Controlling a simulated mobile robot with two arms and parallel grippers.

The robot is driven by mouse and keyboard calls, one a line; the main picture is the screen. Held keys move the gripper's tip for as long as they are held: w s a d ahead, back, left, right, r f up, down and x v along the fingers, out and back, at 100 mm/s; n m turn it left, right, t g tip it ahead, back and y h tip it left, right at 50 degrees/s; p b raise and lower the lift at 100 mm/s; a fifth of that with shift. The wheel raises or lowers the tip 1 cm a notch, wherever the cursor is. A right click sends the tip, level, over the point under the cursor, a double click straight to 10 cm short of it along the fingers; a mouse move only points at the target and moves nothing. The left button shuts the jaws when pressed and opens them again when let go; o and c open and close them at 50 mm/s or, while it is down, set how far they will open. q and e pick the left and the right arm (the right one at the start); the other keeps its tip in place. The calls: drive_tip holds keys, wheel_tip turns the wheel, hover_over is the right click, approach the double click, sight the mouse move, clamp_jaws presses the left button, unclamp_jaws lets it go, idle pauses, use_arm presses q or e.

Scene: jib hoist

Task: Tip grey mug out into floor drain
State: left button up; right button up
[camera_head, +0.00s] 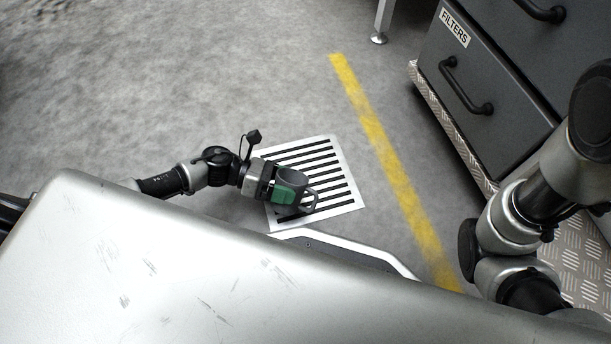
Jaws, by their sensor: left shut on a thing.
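The floor drain (345,193) is a pale square plate with dark slots, set in the grey floor near the middle of the view. My left gripper (287,190), with green on its fingers, is over the left part of the drain. It is shut on the grey mug (293,177), whose handle (311,201) points to the lower right. The gripper hides part of the mug's side. I cannot tell from this view how far the mug is tilted or what is in it. My right arm shows at the right edge, but its gripper is out of view.
A yellow floor line (385,165) runs just right of the drain. A dark drawer cabinet (490,95) labelled FILTERS stands on a tread-plate base (440,115) at the right. A metal leg (381,22) stands at the top. The floor to the upper left is clear.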

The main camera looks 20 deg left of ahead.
sight(304, 176)
use_arm(q)
drive_tip(key=shift+w+f+n, duration=0.2)
drive_tip(key=shift+f+n, duration=0.05)
drive_tip(key=shift+n, duration=0.25)
drive_tip(key=shift+f+g, duration=0.1)
drive_tip(key=shift+g, duration=0.2)
drive_tip(key=shift+w+r+n+y, duration=0.2)
drive_tip(key=shift+r+n+y, duration=0.2)
drive_tip(key=shift+n, duration=0.3)
drive_tip(key=shift+w+d+f+n+g, duration=0.1)
drive_tip(key=shift+w+f+n+g, duration=0.05)
drive_tip(key=shift+f+n+g, duration=0.4)
idle(0.8)
drive_tip(key=shift+w+r+n+g+y+p, duration=0.25)
drive_tip(key=shift+r+n+g+p, duration=0.3)
drive_tip(key=shift+p, duration=0.55)
drive_tip(key=shift+w+d+r+n+g+y+p, duration=0.1)
drive_tip(key=shift+w+n+g+y+p, duration=0.05)
drive_tip(key=shift+w+n, duration=0.25)
drive_tip(key=shift+w+d+r+n+g+y+p, duration=0.1)
drive_tip(key=shift+w+n+g+p, duration=0.05)
drive_tip(key=shift+w+n, duration=0.2)
idle(0.4)
drive_tip(key=shift+w+r+n+g+p, duration=0.25)
drive_tip(key=shift+w+n+g+p, duration=0.15)
drive_tip(key=shift+n+g+p, duration=0.25)
idle(0.9)
